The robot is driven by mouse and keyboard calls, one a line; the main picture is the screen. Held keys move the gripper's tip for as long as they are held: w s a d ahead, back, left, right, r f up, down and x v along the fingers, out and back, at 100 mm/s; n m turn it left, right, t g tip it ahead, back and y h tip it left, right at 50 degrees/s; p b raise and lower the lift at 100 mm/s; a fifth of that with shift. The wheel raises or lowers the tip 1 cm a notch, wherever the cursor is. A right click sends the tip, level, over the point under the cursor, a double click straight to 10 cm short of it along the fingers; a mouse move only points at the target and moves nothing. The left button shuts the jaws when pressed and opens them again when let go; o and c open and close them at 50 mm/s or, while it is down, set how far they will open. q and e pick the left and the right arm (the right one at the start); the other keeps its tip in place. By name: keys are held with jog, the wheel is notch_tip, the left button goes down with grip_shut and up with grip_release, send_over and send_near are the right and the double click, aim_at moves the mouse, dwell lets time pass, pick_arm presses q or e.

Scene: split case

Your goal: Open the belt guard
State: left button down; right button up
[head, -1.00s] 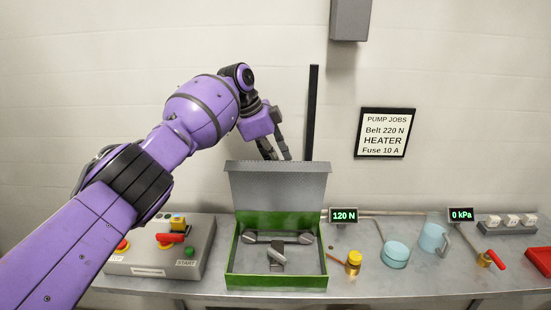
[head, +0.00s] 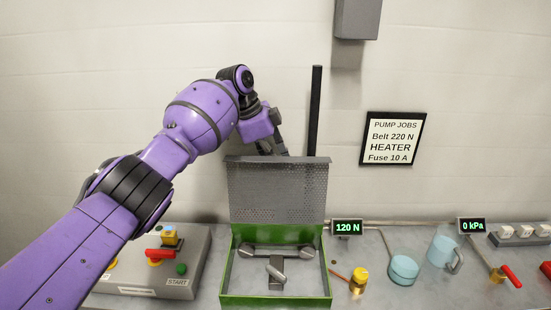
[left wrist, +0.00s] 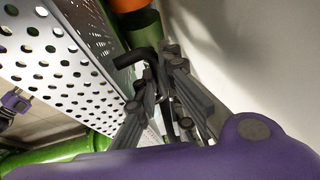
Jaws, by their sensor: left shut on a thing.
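The belt guard (head: 278,190) is a grey perforated panel hinged at the back of a green box (head: 275,301). It stands raised, close to upright, so the box shows open from the front. Inside are two rollers (head: 305,252) and a small grey lever (head: 276,271). My left gripper (head: 283,148) is at the guard's top edge, its fingertips partly hidden behind the panel. In the left wrist view, the gripper (left wrist: 163,75) is shut on a black bent handle (left wrist: 140,58) beside the perforated panel (left wrist: 65,60). My right gripper is not in view.
A control box (head: 150,285) with buttons and a red switch stands left of the green box. A black post (head: 315,110) rises behind.

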pick_arm(q)
jog(key=shift+w+a, duration=0.15)
jog(key=shift+w, duration=0.15)
jog(key=c, duration=2.1)
grip_release()
jog(key=shift+f, duration=0.3)
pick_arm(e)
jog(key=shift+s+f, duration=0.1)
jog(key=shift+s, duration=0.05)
pick_arm(q)
jog(key=shift+r, duration=0.1)
jog(key=shift+a+r, duration=0.15)
jog(key=shift+r, duration=0.15)
jog(key=v, duration=0.5)
jog(key=shift+w+d+r, duration=0.2)
jog(key=shift+w+d, duration=0.1)
jog(key=shift+w, duration=0.1)
jog(key=v, duration=0.3)
jog(key=s+v, duration=0.1)
jog(key=v, duration=0.3)
jog(key=shift+s, duration=0.1)
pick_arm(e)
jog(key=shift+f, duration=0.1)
